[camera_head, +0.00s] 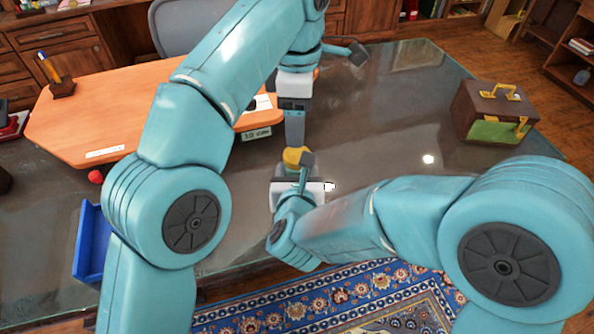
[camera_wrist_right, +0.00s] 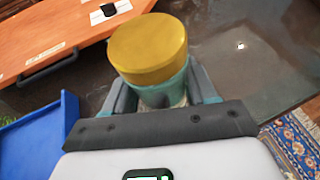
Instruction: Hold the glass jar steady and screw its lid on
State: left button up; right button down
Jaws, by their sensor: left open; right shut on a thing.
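The glass jar (camera_wrist_right: 163,92) is bluish and stands between the fingers of my right gripper (camera_wrist_right: 165,90). The round gold lid (camera_wrist_right: 149,48) sits on top of the jar in the right wrist view; I cannot tell whether its thread is engaged. In the head view the lid (camera_head: 296,156) shows just above my right gripper (camera_head: 298,177), and the jar is mostly hidden. My left gripper (camera_head: 295,143) points down, open, just above or behind the lid in the head view. Its fingers overlap in that view, so the gap to the lid is unclear.
An orange board (camera_head: 120,115) with a handle lies at the left on the dark glassy table (camera_head: 390,130). A blue tray (camera_head: 91,240) and a red ball (camera_head: 96,177) are at the left. A brown case (camera_head: 495,112) stands at the right. The table between jar and case is clear.

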aim_at(296, 154)
pick_arm(q)
jog(key=shift+f, duration=0.1)
jog(key=shift+f, duration=3.9)
